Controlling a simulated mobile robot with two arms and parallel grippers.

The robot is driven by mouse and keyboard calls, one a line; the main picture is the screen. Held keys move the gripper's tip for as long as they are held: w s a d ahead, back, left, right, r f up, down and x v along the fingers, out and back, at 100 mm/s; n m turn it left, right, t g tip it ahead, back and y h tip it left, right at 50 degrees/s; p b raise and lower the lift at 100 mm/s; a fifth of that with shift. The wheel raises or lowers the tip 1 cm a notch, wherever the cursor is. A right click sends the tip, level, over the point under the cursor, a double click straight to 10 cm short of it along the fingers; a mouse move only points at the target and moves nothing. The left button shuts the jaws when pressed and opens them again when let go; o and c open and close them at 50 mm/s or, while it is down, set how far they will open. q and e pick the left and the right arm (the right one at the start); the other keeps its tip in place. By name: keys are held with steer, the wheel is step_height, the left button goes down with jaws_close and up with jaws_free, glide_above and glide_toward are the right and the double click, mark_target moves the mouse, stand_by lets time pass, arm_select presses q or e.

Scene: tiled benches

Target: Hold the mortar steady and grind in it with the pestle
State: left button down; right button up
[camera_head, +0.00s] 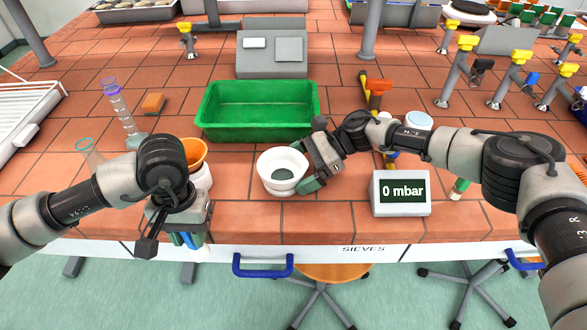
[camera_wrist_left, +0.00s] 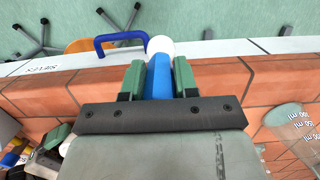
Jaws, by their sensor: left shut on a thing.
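The white mortar (camera_head: 282,187) stands upright on the tiled bench near its front edge, with something dark grey inside. My left gripper (camera_head: 188,239) is to the left of the mortar, over the bench's front edge. It is shut on a blue handle with a rounded white end, which looks like the pestle (camera_wrist_left: 160,75), seen between the green fingers in the left wrist view (camera_wrist_left: 158,80). My right gripper (camera_head: 312,182) is at the mortar's right side, with a green finger against or close to its wall. Whether it grips the mortar cannot be told.
A green tray (camera_head: 260,128) lies behind the mortar. A display reading 0 mbar (camera_head: 401,193) stands to the right. An orange-rimmed white vessel (camera_head: 195,150) is partly hidden behind my left arm. A measuring cylinder (camera_head: 120,110) stands at left. A blue drawer handle (camera_head: 263,268) juts out in front.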

stand_by(0.6)
arm_select(q)
steer(key=w+d+r+n+t+h, duration=0.1)
steer(key=w+d+r+n, duration=1.1)
steer(key=w+d+r, duration=0.2)
steer(key=w+d, duration=0.2)
steer(key=w, duration=0.1)
steer(key=shift+d+r+h, duration=0.2)
steer(key=shift+r+h, duration=0.05)
steer(key=shift+h, duration=0.05)
steer(key=shift+f, duration=0.15)
steer(key=shift+f, duration=1.8)
